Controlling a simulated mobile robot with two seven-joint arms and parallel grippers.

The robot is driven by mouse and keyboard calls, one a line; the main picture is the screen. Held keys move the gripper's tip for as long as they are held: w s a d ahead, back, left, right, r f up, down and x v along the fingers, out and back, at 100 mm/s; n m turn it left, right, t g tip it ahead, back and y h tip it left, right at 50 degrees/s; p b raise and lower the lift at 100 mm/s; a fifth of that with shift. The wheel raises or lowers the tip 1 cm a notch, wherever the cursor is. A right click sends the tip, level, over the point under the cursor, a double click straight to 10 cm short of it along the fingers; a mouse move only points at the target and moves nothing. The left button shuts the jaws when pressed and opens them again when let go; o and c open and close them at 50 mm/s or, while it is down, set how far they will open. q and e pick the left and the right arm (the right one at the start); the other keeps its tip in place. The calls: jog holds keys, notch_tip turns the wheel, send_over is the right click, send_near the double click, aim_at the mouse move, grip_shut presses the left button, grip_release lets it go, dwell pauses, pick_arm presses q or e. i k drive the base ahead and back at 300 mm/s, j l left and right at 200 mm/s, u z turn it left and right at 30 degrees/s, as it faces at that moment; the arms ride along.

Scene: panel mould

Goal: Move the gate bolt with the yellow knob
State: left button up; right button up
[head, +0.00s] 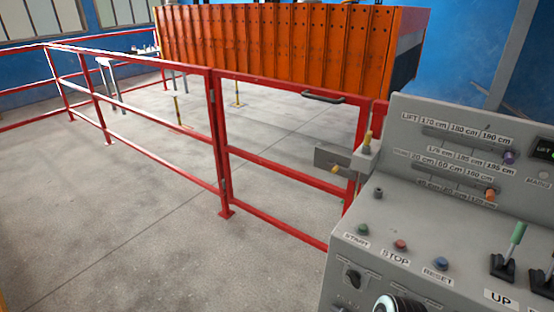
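A grey bolt housing (328,155) sits on the right end of the red gate (290,200). The gate looks closed, in line with the red fence. I cannot tell how far the bolt reaches into the bracket.
A grey control panel (392,222) with buttons, sliders and levers fills the lower right, close to the bracket. A rounded white and black part (398,304) shows at the bottom edge. Red railing (150,121) runs left. Behind the gate stands an orange mould (285,45). Floor left of the panel is clear.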

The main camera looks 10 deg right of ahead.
aim_at(336, 168)
jog(key=i+j+u, duration=0.2)
jog(key=i, duration=0.5)
jog(key=i+u, duration=0.2)
jog(key=i, duration=0.5)
jog(key=i+z, duration=0.7)
jog(key=z, duration=0.2)
jog(key=i+j+z, duration=0.25)
jog(key=z, duration=0.2)
jog(key=i, duration=0.05)
